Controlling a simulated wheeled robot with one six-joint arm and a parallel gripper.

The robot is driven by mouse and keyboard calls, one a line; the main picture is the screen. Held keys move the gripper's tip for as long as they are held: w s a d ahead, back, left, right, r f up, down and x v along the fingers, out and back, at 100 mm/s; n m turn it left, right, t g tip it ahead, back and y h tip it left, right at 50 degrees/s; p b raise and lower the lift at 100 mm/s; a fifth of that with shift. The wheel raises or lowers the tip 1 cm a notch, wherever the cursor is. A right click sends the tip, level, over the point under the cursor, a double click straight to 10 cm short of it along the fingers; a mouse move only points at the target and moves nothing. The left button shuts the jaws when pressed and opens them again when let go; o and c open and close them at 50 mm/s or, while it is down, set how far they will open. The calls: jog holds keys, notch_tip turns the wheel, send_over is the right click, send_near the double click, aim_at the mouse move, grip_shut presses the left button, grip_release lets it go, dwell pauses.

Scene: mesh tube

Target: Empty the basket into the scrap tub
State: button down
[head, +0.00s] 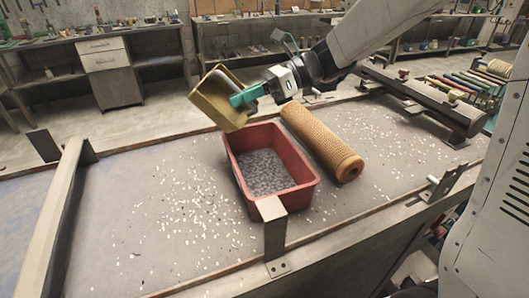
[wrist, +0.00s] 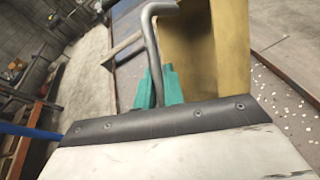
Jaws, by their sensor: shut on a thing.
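The basket (head: 212,101) is a yellow-tan box, held tilted in the air above the back left of the scrap tub. My gripper (head: 243,96) has teal fingers and is at the basket's right side. In the wrist view, the fingers (wrist: 158,86) are shut on a bent grey metal handle, with the yellow basket wall (wrist: 228,45) just beyond it. The scrap tub (head: 284,143) is a red open box on the table. Grey bits (head: 262,172) cover its floor. What is inside the basket cannot be made out.
An orange mesh tube (head: 322,143) lies on the table close to the tub's right. Small white chips are scattered over the grey table top (head: 130,215). A metal bracket (head: 274,235) stands at the front edge before the tub. A dark rail fixture (head: 425,98) is at back right.

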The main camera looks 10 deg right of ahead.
aim_at(234, 79)
jog(key=shift+w+a+f+m+g+h, duration=0.15)
jog(key=shift+w+m+g+h, duration=0.2)
jog(key=shift+m+g, duration=0.2)
jog(key=shift+w+a+r+m+g+h, duration=0.15)
jog(key=shift+w+r+m+g+h, duration=0.1)
jog(key=shift+r+m+g+h, duration=0.25)
jog(key=shift+w+a+r+m, duration=0.1)
jog(key=shift+w+a+m, duration=0.05)
jog(key=shift+w+m, duration=0.15)
jog(key=w+m, duration=0.1)
jog(key=w+a+g+h, duration=0.1)
jog(key=w, duration=0.1)
jog(key=w+a+f+m+g+h, duration=0.1)
jog(key=shift+w+m+g, duration=0.2)
jog(key=shift+m+g, duration=0.05)
jog(key=shift+m, duration=0.1)
jog(key=shift+w+a+f+m+g, duration=0.2)
jog(key=shift+w+m+g, duration=0.1)
jog(key=shift+w, duration=0.1)
jog(key=shift+w+a+f+m+g, duration=0.15)
jog(key=shift+w+f+m+g, duration=0.05)
jog(key=shift+w+m, duration=0.15)
